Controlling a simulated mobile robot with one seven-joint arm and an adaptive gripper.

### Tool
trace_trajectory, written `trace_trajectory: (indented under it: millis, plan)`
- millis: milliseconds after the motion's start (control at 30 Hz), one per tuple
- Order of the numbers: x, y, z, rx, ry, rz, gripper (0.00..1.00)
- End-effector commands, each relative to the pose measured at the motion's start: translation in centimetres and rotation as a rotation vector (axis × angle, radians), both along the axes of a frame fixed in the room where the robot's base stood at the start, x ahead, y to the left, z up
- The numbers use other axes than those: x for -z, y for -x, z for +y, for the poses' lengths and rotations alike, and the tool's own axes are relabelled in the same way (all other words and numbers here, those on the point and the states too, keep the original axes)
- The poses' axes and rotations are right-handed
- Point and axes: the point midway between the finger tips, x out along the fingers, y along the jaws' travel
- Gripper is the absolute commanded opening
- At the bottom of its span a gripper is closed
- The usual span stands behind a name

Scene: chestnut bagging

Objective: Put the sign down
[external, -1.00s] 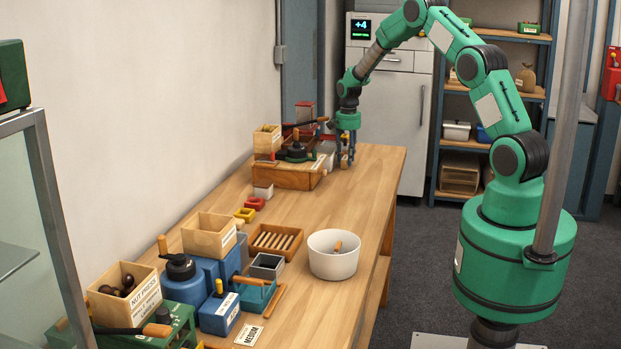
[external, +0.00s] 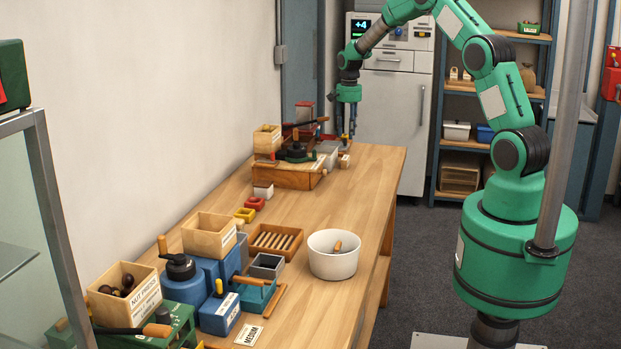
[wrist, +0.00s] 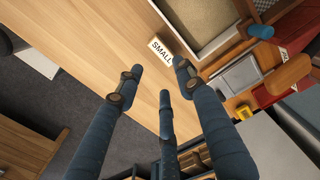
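A small white sign (wrist: 160,50) reading "SMALL" is beyond my fingertips in the wrist view. It appears to rest on the wooden table close to the edge of a wooden box, apart from my fingers. My gripper (wrist: 156,78) has its three blue fingers spread, with nothing between them. In the external view my gripper (external: 346,137) hangs fingers down over the far end of the table, above the wooden apparatus's right side. I cannot make out the SMALL sign clearly there. Another sign, reading "MEDIUM" (external: 249,335), lies at the near end of the table.
The wooden apparatus (external: 285,177) fills the far left of the table (external: 350,205). A white bowl (external: 333,262) holding a wooden-handled tool, a slatted tray (external: 275,254) and blue devices (external: 184,290) stand nearer. The table's right side between bowl and apparatus is clear.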

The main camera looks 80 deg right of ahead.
Motion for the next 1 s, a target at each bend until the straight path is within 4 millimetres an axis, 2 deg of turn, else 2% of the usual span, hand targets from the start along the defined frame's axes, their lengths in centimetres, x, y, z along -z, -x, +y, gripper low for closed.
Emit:
trace_trajectory:
  millis: [667,867,1000]
  plan:
    - [-0.2,-0.1,0.1,-0.004,0.001,-0.001,0.37]
    - [-2.3,-0.7,1.9,-0.045,0.012,-0.012,0.37]
    - [-5.3,-1.2,4.9,-0.113,0.026,-0.027,0.37]
